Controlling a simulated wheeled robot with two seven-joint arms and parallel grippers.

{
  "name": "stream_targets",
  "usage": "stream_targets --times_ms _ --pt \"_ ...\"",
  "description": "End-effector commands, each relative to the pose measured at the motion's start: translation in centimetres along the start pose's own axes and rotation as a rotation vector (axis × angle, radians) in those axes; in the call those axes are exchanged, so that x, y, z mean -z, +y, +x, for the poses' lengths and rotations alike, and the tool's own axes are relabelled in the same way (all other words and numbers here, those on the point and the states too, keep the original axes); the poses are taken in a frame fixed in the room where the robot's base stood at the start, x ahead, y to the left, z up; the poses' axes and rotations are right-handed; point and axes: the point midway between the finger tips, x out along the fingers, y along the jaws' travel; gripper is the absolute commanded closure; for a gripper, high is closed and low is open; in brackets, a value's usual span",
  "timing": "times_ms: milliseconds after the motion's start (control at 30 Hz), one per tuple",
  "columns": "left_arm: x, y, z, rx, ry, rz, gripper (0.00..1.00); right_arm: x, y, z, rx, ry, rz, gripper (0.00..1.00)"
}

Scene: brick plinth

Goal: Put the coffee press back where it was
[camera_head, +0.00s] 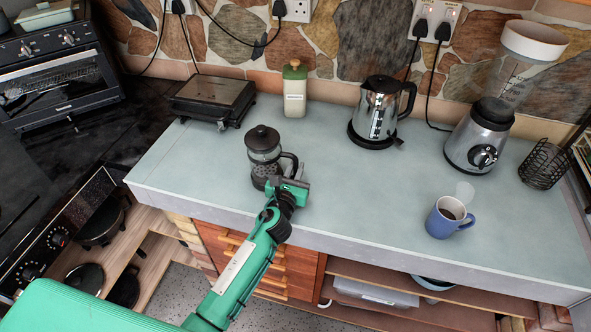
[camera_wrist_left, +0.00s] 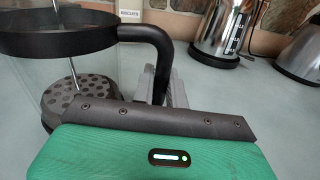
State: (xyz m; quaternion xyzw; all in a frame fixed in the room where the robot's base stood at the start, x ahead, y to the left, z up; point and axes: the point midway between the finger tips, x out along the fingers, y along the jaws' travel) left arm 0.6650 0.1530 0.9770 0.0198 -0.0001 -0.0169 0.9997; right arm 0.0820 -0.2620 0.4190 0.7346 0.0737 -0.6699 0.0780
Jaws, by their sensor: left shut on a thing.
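The coffee press (camera_head: 264,158) is a glass jug with a black lid, frame and handle. It stands upright at the front left of the grey counter (camera_head: 340,180); I cannot tell whether its base touches the counter. My left gripper (camera_head: 287,182) is at its right side, shut on the handle. In the left wrist view the press (camera_wrist_left: 75,40) fills the upper left, with its plunger disc low inside the glass. There the gripper fingers (camera_wrist_left: 170,88) close around the lower part of the black handle. My right gripper is not in view.
Behind are a flat grill (camera_head: 212,97), a cream canister (camera_head: 295,90) and a steel kettle (camera_head: 380,108). A blender (camera_head: 482,135) and a wire holder (camera_head: 545,163) stand at the right. A blue mug (camera_head: 446,218) is near the front edge. The middle of the counter is clear.

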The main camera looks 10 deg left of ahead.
Motion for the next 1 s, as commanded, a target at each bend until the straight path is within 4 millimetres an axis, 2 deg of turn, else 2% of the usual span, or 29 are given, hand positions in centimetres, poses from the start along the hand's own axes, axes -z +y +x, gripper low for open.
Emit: stream_targets --times_ms 100,133,200,233,600,767,1000 --pt "0.2 0.0 0.1 0.000 -0.004 0.001 1.00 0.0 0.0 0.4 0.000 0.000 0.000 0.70" --pt "0.2 0.0 0.0 0.000 0.000 0.000 0.80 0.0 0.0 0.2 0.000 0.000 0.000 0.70" --pt "0.2 0.0 0.0 0.000 0.000 0.000 0.66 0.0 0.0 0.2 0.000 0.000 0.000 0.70" --pt "0.2 0.0 0.0 0.000 0.000 0.000 0.64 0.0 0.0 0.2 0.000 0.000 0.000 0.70" --pt "-0.2 0.0 -0.1 0.000 0.000 0.000 0.64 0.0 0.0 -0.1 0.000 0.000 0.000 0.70" --pt "0.2 0.0 -2.6 0.001 0.002 0.002 0.64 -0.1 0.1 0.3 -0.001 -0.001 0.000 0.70" --pt "0.3 0.0 -7.6 0.001 0.002 0.001 0.64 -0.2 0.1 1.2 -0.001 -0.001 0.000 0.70"
